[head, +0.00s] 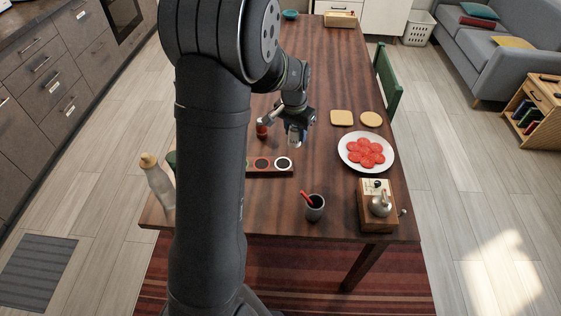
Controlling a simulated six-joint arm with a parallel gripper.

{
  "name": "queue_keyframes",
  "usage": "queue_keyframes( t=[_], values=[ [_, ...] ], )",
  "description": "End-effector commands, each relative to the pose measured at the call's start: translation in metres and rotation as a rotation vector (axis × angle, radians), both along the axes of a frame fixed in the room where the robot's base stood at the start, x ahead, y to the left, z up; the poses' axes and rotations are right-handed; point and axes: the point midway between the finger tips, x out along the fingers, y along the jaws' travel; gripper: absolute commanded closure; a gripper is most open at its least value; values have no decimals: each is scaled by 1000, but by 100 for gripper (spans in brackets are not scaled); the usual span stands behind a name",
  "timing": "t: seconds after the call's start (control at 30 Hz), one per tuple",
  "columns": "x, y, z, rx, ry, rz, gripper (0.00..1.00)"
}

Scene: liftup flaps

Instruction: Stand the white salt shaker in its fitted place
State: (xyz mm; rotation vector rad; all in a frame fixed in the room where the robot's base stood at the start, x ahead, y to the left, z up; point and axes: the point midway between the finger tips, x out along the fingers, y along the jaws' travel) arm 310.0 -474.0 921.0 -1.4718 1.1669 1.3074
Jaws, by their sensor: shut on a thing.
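My gripper (297,126) is above the table behind the wooden rack and points downward. It is shut on a small pale thing that appears to be the white salt shaker (296,139), held above the rack's far right side. The rack (273,173) has dark round places, one ringed in red-brown and the rightmost ringed in white (283,163). Both of these places look empty. The rack's left part is hidden behind my arm. A small red shaker-like item (262,129) stands on the table left of my gripper.
A dark cup with a red handle (315,208) stands in front of the rack. A coffee grinder (378,205), a plate of red slices (366,151) and two flat pieces (341,118) are to the right. A bottle (158,183) stands left of my arm.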

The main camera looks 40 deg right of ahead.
Motion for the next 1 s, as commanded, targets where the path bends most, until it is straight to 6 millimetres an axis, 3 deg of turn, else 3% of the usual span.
queue_keyframes(
  t=[0.03, 0.1, 0.2, 0.37, 0.47, 0.8, 1.0],
  values=[
    [-23, 1, 2, -2, -1, -4, 87],
    [-48, 5, 2, -2, 0, 2, 87],
    [-73, 10, 2, -3, 0, 10, 87],
    [-89, 15, -1, -4, 0, 18, 87],
    [-78, 18, -10, -2, 1, 24, 87],
    [-2, 25, -55, -3, 2, 25, 87],
    [20, 27, -68, -4, 0, 20, 87]
  ],
)
